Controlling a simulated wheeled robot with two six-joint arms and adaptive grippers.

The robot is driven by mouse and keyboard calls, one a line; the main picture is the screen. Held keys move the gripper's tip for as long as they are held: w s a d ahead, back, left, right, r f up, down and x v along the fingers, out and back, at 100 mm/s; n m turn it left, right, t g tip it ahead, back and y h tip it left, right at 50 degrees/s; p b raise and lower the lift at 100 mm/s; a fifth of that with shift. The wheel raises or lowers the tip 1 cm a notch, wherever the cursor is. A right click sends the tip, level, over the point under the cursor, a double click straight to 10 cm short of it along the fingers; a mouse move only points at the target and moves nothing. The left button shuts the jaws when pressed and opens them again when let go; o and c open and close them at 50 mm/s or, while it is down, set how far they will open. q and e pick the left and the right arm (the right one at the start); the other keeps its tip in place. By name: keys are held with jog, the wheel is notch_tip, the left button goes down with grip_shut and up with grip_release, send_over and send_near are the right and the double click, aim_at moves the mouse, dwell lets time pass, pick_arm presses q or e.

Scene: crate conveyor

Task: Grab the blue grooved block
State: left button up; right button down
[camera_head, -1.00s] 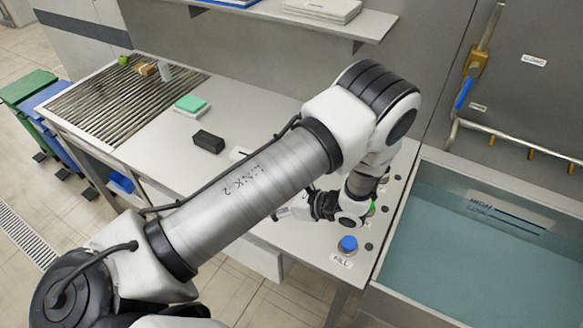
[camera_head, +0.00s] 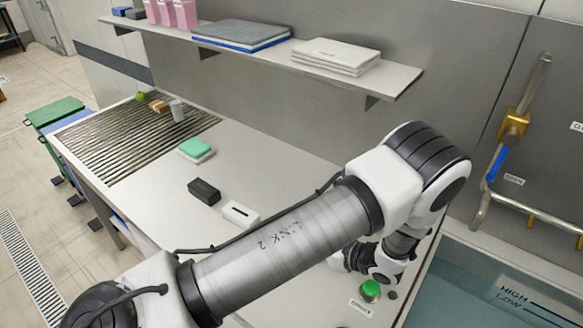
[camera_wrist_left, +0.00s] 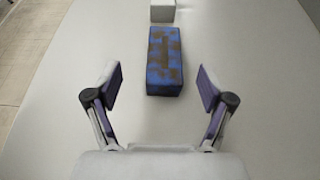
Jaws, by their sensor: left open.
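The blue block (camera_wrist_left: 164,62), with a groove along its top and brownish patches, shows in the left wrist view. It lies on the pale worktop, ahead of my left gripper (camera_wrist_left: 160,76). The gripper is open and empty; its two fingers stand apart, to the left and right of the block's near end, with gaps on both sides. In the head view my left arm reaches across the counter, and its link hides the blue block and most of the gripper. My right gripper is in neither view.
A white slotted block (camera_head: 240,213) lies on the counter, near a black block (camera_head: 204,191). A green-and-white sponge (camera_head: 196,149) lies farther back. A green button (camera_head: 370,290) sits by my arm. A shelf (camera_head: 390,84) overhangs the back. A water tank (camera_head: 470,290) is at right.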

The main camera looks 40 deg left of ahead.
pick_arm(q)
notch_tip(320, 180, down, 3)
jog(key=shift+r+b, duration=0.1)
jog(key=shift+b, duration=0.7)
jog(key=shift+w+a, duration=0.15)
jog(key=shift+w, duration=0.05)
jog(key=p+x, duration=0.4)
jog(key=x, duration=0.3)
jog(key=shift+w+a+r, duration=0.15)
jog(key=shift+a, duration=0.1)
jog(key=shift+a+f, duration=0.15)
jog(key=shift+f, duration=0.05)
jog(key=c, duration=1.3)
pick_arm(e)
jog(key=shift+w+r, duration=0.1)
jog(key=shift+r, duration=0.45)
